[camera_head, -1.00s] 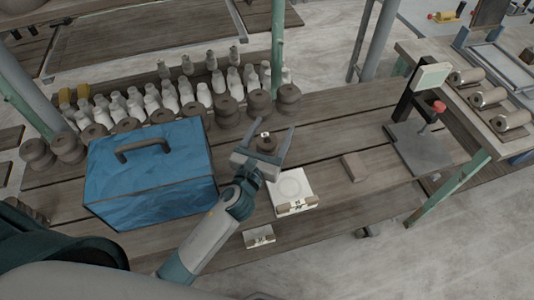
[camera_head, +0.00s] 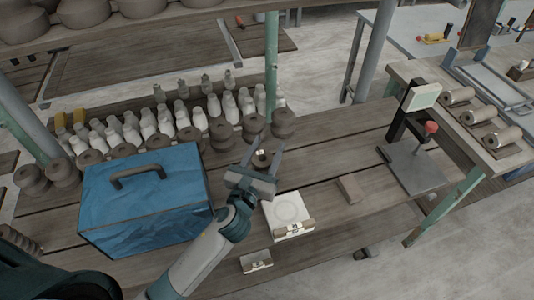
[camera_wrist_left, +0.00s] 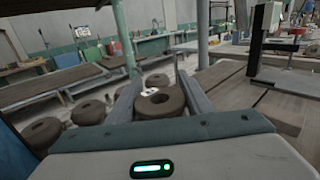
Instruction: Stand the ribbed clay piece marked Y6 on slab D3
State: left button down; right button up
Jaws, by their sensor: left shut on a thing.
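A dark brown ribbed clay piece (camera_head: 262,159) with a small white tag on top is between the fingers of my left gripper (camera_head: 264,157), which is shut on it. I cannot read the tag. In the left wrist view the piece (camera_wrist_left: 160,103) shows its round top with a central hole, between both fingers (camera_wrist_left: 158,98). Whether it still touches the table I cannot tell. A pale square slab (camera_head: 276,222) with a ring mark and a label block at its front edge lies just in front of the gripper, bare. Its label is too small to read. My right gripper is not in view.
A blue box with a handle (camera_head: 150,205) stands left of my arm. Several brown clay pieces (camera_head: 222,133) and pale bottle shapes stand behind. A small label block (camera_head: 257,261), a brown block (camera_head: 350,188) and a stand with a grey base (camera_head: 412,168) lie right and front.

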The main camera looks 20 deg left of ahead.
pick_arm(q)
jog(key=s+d+r+b, duration=0.1)
jog(key=s+d+r, duration=0.5)
jog(key=d+r, duration=0.2)
jog(key=shift+s+d+r, duration=0.2)
jog(key=shift+s+d, duration=0.2)
jog(key=shift+d, duration=0.35)
